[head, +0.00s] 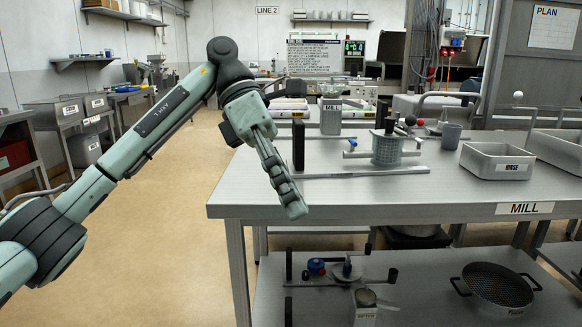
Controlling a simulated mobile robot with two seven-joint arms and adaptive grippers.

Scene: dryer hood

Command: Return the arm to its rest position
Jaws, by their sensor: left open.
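My left arm (160,125) comes in from the lower left, rises to a dark elbow-like joint and bends down to the right. My left gripper (291,200) points down and to the right, its tips just above or in front of the left part of the mill table (400,202). I see it mostly edge-on, so the gap between the fingers hardly shows. It is open, and nothing shows between its fingers. My right gripper is not in view.
On the table are a dark upright block (298,145), a ribbed grey cylinder (386,149), a cup (451,136) and a rinse bin (495,161). A sieve pan (497,286) sits on the lower shelf. The floor (165,240) left of the table is clear.

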